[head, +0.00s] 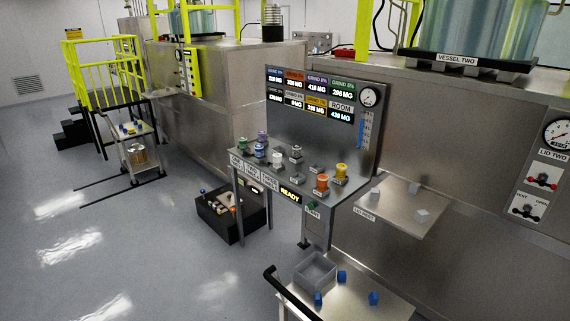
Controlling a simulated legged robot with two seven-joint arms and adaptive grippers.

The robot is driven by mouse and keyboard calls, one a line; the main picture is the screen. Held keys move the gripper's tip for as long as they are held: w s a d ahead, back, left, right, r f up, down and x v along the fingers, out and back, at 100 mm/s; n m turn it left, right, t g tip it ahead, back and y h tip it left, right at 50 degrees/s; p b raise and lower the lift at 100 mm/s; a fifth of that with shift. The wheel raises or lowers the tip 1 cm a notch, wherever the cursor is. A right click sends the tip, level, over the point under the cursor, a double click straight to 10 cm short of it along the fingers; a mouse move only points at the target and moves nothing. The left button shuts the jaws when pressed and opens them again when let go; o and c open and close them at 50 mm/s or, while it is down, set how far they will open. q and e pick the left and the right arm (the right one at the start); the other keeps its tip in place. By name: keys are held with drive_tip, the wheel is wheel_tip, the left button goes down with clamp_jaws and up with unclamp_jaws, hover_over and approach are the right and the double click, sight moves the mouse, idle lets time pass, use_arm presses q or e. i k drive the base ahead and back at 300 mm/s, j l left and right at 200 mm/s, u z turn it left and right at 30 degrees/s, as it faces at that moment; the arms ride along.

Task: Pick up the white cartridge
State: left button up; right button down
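A small white cartridge (277,159) stands upright on the metal bench (310,197), near its front edge. Another pale, whitish-grey cartridge (296,152) stands just behind it to the right. A purple-blue cartridge (260,150) and a green one (242,144) stand to the left. An orange cartridge (321,184) and a yellow one (341,172) stand to the right. Neither of my grippers is in view.
A display panel (325,115) rises behind the bench. A cart (370,300) with a grey bin (315,270) and blue cubes stands in front on the right. A black crate (228,219) sits on the floor below the bench.

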sight(277, 157)
drive_tip(key=i+j+z, duration=0.1)
drive_tip(key=z, duration=0.25)
drive_tip(key=i+j+z, duration=0.15)
drive_tip(key=z, duration=0.25)
drive_tip(key=i+j+z, duration=0.1)
drive_tip(key=z, duration=0.25)
drive_tip(key=i+j+z, duration=0.2)
drive_tip(key=j, duration=0.5)
drive_tip(key=i+j+z, duration=0.2)
drive_tip(key=j, duration=0.5)
drive_tip(key=i+j+z, duration=0.2)
drive_tip(key=j, duration=0.55)
drive_tip(key=j+z, duration=0.2)
drive_tip(key=j, duration=0.5)
